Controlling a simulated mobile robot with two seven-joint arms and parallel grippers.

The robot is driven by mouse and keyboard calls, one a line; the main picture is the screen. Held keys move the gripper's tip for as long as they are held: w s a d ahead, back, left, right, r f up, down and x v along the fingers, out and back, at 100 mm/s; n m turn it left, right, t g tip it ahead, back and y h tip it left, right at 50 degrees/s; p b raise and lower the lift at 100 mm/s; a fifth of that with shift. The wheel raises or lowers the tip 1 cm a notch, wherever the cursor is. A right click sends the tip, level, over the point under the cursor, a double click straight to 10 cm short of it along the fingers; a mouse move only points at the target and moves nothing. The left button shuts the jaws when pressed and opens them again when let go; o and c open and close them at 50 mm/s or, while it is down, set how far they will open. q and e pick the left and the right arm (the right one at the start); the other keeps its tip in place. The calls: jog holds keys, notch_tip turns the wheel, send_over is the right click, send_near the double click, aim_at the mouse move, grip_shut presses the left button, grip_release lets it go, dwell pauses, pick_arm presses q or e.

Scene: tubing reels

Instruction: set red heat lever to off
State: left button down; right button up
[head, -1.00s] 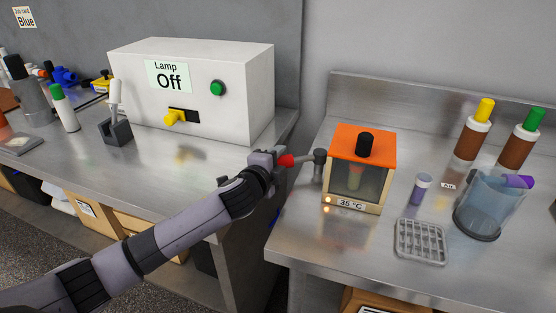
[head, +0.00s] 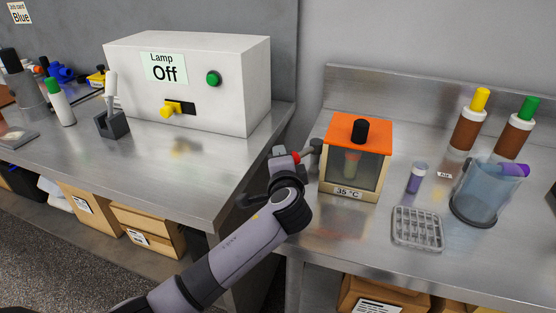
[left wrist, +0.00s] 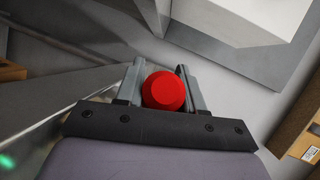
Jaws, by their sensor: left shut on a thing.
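The heater box (head: 337,178) has an orange lid with a black knob and a front label reading 35 °C. No lit lamp shows on its front. Its red heat lever (head: 297,157) sticks out from a dark pivot on the box's left side, sloping slightly down to the left. My left gripper (head: 287,156) is at the lever's end, left of the box. In the left wrist view, the round red lever tip (left wrist: 165,91) sits between the two fingers, and my left gripper (left wrist: 160,88) is shut on it. My right gripper is not in view.
A white lamp box (head: 225,80) reading Off stands on the left bench. A clear beaker (head: 475,195), a purple-filled vial (head: 416,178) and a grey rack (head: 417,228) stand right of the heater. A gap separates the benches below my arm.

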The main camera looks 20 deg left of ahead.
pick_arm(q)
jog(key=shift+d, duration=0.1)
jog(key=c, duration=0.8)
grip_release()
jog(key=shift+s, duration=0.1)
jog(key=shift+v, duration=3.6)
